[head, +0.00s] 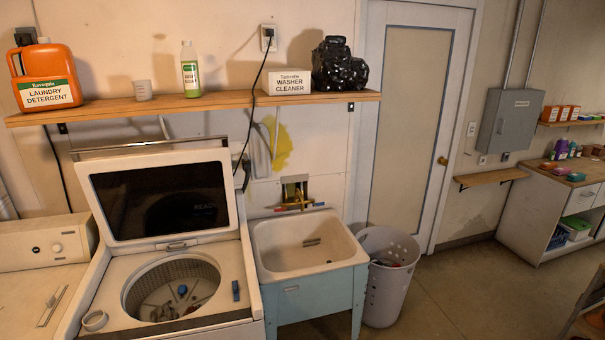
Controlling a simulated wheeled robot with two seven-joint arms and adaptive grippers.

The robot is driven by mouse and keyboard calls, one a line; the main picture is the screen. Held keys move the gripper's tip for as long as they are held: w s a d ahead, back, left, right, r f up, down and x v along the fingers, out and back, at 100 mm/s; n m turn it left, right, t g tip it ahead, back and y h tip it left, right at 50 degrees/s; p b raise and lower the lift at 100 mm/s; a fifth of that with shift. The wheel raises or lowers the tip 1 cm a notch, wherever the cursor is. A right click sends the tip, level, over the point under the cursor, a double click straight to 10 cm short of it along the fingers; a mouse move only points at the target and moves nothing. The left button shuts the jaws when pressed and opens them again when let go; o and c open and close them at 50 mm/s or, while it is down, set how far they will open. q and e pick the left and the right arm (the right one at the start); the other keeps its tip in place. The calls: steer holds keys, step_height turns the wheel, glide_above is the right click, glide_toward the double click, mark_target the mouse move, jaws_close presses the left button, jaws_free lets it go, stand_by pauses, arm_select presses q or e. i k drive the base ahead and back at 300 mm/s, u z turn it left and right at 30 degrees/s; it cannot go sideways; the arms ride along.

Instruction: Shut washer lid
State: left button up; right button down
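The top-loading washer (225,265) stands at the lower left. The round drum opening (207,300) is uncovered, and some cloth and a small blue thing lie inside. Neither of my grippers is in view.
A white cap or ring (94,320) and a small blue item (236,290) sit on the washer top. A wooden shelf (210,102) with detergent and boxes hangs above the lid. A utility sink (300,262) and laundry basket (387,280) stand to the right.

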mark_target(153, 197)
steer(key=z, duration=0.1)
steer(key=i, duration=1.4)
steer(key=u, duration=0.8)
